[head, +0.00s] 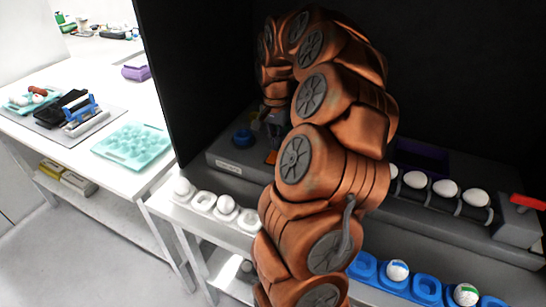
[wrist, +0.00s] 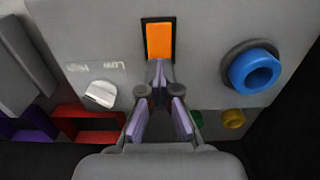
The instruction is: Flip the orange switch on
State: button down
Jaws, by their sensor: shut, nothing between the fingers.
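The orange switch (wrist: 160,41) sits in a black frame on a grey panel, at the top middle of the wrist view. My gripper (wrist: 158,70) is shut and empty, with its purple-padded fingers pointing at the switch. The fingertips overlap the lower edge of the switch in the picture; I cannot tell whether they touch it. In the head view my gripper (head: 275,122) is partly hidden behind my arm, close to the grey machine (head: 225,155). The tilt of the switch is hard to tell.
A large blue knob (wrist: 254,69) and a small yellow knob (wrist: 233,119) are right of the switch. A silver dial (wrist: 100,95) marked low and high is left, above red (wrist: 90,112) and purple bins. White eggs (head: 446,187) line the machine's right side.

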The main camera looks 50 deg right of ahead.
aim_at(275, 153)
jog(key=shift+f+b, duration=0.9)
jog(key=shift+f, duration=0.3)
dwell(1.5)
jog(key=shift+r, duration=0.15)
jog(key=shift+r+p, duration=0.4)
jog(key=shift+r, duration=3)
